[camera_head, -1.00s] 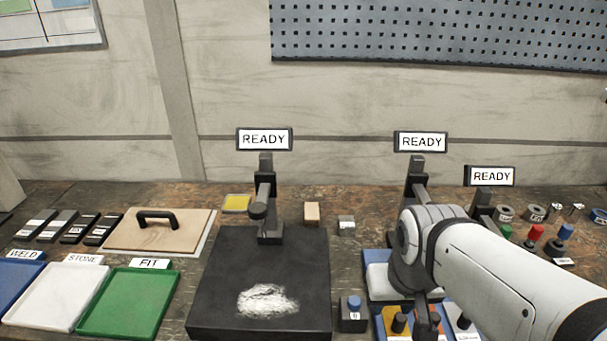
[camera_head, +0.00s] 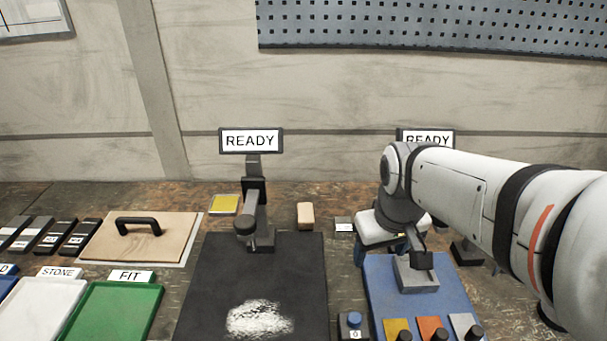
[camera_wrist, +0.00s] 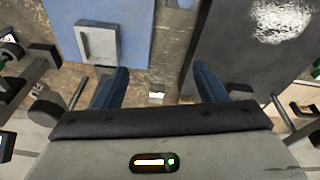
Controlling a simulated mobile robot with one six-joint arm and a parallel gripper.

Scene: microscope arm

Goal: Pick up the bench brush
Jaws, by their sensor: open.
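A small tan block (camera_head: 305,216) stands on the bench behind the black plate. It may be the bench brush, but no bristles or handle can be made out. My gripper (camera_wrist: 160,72) is open, its two dark blue fingers apart with nothing held between them. In the head view my gripper is partly hidden by my wrist, above the bench behind the blue plate. A small grey block (camera_head: 344,224) with a pale label stands beside it to the left. A small pale-topped object (camera_wrist: 157,96) shows between the fingers in the wrist view.
The black plate (camera_head: 215,290) with white powder and its post stand left of the blue plate (camera_head: 385,300), which bears a grey block. A wooden board (camera_head: 110,235) with a black handle lies further left, behind the green tray (camera_head: 115,310). My arm hides the right side.

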